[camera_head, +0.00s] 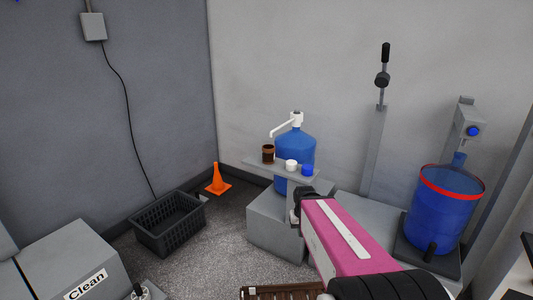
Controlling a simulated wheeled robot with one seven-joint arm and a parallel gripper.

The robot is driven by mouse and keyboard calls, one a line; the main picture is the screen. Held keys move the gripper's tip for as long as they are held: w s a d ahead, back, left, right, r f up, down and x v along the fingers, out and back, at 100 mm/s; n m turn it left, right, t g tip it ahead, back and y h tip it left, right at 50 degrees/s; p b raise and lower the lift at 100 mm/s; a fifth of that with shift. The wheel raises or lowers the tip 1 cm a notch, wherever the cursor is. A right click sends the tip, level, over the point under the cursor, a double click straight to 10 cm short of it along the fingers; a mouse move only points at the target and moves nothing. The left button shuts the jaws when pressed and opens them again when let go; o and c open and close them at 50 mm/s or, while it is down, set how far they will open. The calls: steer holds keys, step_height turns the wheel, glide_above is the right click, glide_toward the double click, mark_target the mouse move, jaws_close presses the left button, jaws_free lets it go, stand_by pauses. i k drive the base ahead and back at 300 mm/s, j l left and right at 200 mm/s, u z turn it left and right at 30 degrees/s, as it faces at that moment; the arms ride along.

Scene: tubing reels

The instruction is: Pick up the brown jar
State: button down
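The brown jar (268,154) stands upright at the left end of a small grey shelf (254,164), in front of a blue water bottle (296,145) with a white pump. A white cup (291,165) and a blue cup (307,170) stand to its right on the same shelf. My pink and black arm reaches in from the lower right. Its dark end (304,199) is below and to the right of the jar, apart from it. I cannot make out the fingers of my gripper in this view.
A black crate (167,224) and an orange cone (217,179) are on the floor at the left. A large blue barrel (441,208) stands at the right. A grey box labelled "Clean" (70,262) is at the lower left. Floor between crate and grey block is clear.

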mark_target(268, 154)
steer(key=z, duration=3)
steer(key=k+l, duration=0.1)
steer(key=l, duration=0.6)
steer(key=k, duration=0.05)
